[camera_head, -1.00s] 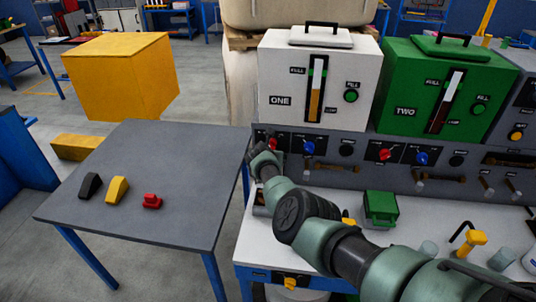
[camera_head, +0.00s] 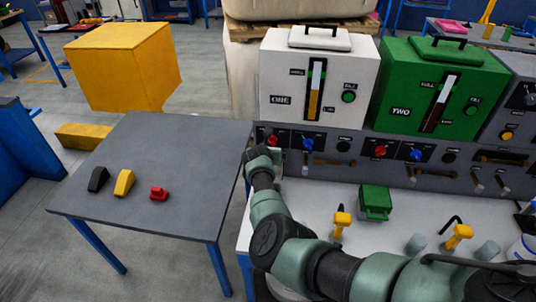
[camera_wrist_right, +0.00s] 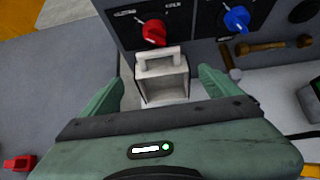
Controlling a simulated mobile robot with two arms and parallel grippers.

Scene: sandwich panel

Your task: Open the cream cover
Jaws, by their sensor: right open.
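The cream cover (camera_wrist_right: 162,86) shows in the right wrist view as a small pale box shape with a raised handle at its far edge. In the head view my right arm mostly hides it. My right gripper (camera_wrist_right: 159,78) is open, with one green finger on each side of the cream cover. I cannot tell whether the fingers touch it. In the head view my right gripper (camera_head: 259,153) is at the left end of the bench, near the panel. My left gripper is not in view.
A red knob (camera_wrist_right: 153,31) and a blue knob (camera_wrist_right: 236,19) sit on the panel just beyond the cover. A green cover (camera_head: 375,202) and yellow-handled levers (camera_head: 342,220) stand on the bench. A grey table (camera_head: 170,150) holds small blocks to the left.

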